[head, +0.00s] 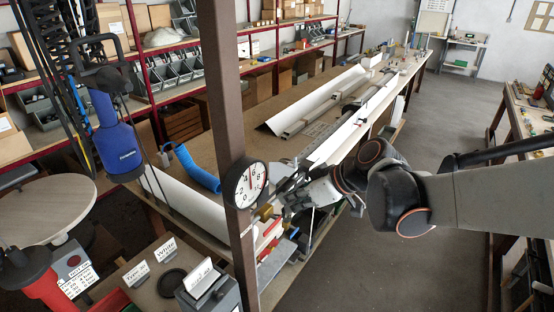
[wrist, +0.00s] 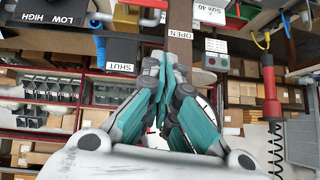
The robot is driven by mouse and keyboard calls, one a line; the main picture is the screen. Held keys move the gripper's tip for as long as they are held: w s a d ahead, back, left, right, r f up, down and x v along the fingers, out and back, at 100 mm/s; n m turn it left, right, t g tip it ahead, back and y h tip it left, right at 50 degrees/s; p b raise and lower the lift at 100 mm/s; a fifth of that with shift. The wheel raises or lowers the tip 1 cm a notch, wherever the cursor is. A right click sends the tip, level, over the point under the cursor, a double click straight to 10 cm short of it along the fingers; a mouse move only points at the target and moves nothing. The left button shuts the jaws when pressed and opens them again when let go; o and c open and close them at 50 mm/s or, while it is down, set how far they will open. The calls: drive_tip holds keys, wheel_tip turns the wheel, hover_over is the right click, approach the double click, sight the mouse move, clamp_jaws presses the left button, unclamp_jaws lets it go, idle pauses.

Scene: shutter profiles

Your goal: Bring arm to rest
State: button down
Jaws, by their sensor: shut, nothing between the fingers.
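My arm reaches in from the right in the head view, its grey link and black joints raised over the bench edge. My gripper (head: 285,194) is just to the right of the brown post (head: 218,90) and the round dial (head: 245,183) on it. I cannot tell from this view how far apart they are. In the wrist view the teal and grey fingers of my gripper (wrist: 168,78) are together with nothing between them. They point toward the post, which carries an OPEN label (wrist: 180,34). The fingers partly hide the white dial behind them.
A long bench (head: 235,125) with white profiles runs away behind the gripper. A blue tool (head: 115,140) hangs at left. A red-handled tool (wrist: 270,95) on a coiled cord hangs right in the wrist view. Grey floor (head: 430,150) is clear beyond the arm.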

drive_tip(key=s+d+f+m+t+h+b, duration=0.1)
drive_tip(key=s+d+f+m+h+b, duration=0.2)
drive_tip(key=s+d+f+m+b, duration=0.2)
drive_tip(key=s+d+f+m+t+h+b, duration=0.1)
drive_tip(key=s+d+f+m+h+b, duration=0.3)
drive_tip(key=f+b, duration=1.5)
drive_tip(key=s+d+b, duration=0.3)
drive_tip(key=s+d, duration=0.1)
drive_tip(key=s, duration=0.3)
drive_tip(key=shift+s+f+m+h, duration=0.3)
drive_tip(key=shift+s+f+m, duration=0.05)
drive_tip(key=shift+s+m, duration=0.05)
